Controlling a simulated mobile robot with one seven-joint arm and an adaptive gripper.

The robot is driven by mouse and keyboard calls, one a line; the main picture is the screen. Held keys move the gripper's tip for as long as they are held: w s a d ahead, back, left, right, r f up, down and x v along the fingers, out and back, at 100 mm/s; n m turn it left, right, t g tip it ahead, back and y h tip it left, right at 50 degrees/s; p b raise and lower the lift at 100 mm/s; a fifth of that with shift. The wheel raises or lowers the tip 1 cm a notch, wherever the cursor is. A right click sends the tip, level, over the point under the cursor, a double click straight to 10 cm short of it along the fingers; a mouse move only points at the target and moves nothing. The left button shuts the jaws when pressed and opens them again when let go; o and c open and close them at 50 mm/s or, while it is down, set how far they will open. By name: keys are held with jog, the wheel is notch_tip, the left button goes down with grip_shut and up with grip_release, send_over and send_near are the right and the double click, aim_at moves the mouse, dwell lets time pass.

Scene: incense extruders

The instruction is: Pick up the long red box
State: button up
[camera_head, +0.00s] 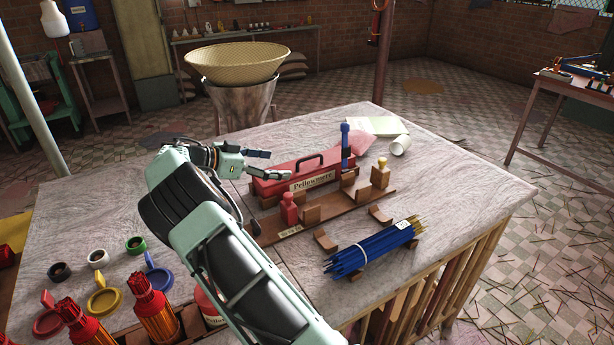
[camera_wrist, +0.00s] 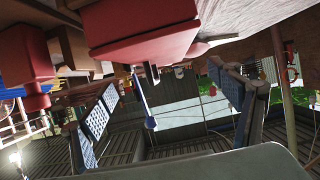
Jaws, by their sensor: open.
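The long red box (camera_head: 325,168) has a dark handle on its lid and a cream label on its front. It lies on the grey table, behind a brown wooden rack. My gripper (camera_head: 270,164) is open at the box's left end, with one fingertip overlapping the box's end in the head view. In the wrist view, a large red body that looks like the box (camera_wrist: 150,35) fills the top middle, above my spread fingers (camera_wrist: 165,100). I cannot tell whether either finger touches it. Nothing is seen held.
A small red bottle (camera_head: 289,208) and wooden blocks stand on the rack (camera_head: 335,218) in front of the box. A blue bottle (camera_head: 345,140) stands near its right end. A blue bundle of sticks (camera_head: 370,248) lies nearer. A white cup (camera_head: 400,145) lies at the back right.

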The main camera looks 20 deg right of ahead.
aim_at(302, 166)
jog(key=p+x, duration=0.1)
jog(key=x, duration=0.8)
jog(key=shift+w, duration=0.1)
jog(key=c, duration=2)
jog(key=shift+r, duration=0.15)
jog(key=shift+c, duration=0.9)
